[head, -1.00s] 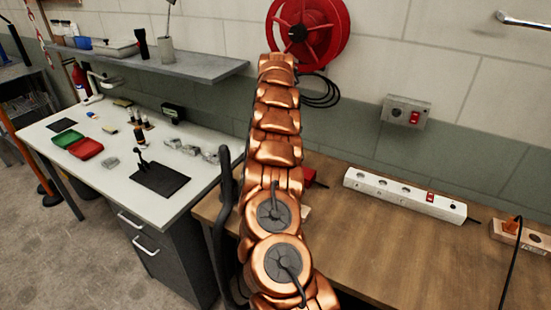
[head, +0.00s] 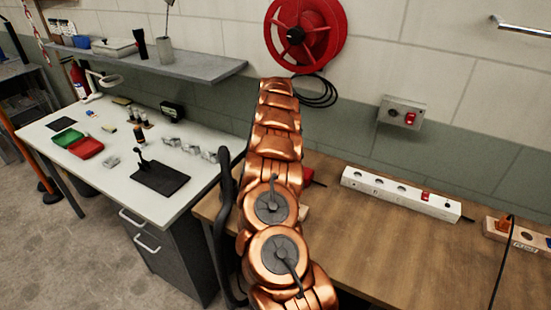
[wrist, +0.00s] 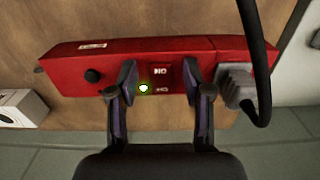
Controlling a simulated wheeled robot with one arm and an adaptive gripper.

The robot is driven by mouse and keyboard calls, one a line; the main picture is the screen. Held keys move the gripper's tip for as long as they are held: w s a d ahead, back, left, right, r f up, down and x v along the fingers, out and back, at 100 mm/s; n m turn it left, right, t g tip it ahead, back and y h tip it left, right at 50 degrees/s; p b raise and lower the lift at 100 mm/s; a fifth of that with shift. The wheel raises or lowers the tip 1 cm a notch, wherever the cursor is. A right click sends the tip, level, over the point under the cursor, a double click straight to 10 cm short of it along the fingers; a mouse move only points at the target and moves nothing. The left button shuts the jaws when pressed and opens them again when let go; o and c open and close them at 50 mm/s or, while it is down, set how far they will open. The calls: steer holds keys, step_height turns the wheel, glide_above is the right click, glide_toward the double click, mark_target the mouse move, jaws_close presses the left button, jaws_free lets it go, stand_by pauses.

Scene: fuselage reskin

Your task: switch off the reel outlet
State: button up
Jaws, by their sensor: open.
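A red outlet strip (wrist: 215,62) lies on the wooden bench in the wrist view. A red rocker switch (wrist: 161,73) with white markings sits in its face, with a small glowing lamp (wrist: 143,88) beside it. My gripper (wrist: 160,80) is open, with one finger on either side of the switch. I cannot tell whether the fingers touch the strip. A grey plug (wrist: 236,86) with a black cable is at its right end. In the head view, my arm hides most of the strip; a red bit (head: 308,177) shows. The red reel (head: 305,33) hangs on the wall.
A white power strip (head: 400,194) with a red switch lies right of my arm. A wooden-coloured outlet block (head: 517,236) is farther right. A grey wall outlet (head: 402,112) is above. A white workbench (head: 90,165) with small items stands left.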

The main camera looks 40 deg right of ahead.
steer(key=shift+c, duration=0.2)
jaws_close()
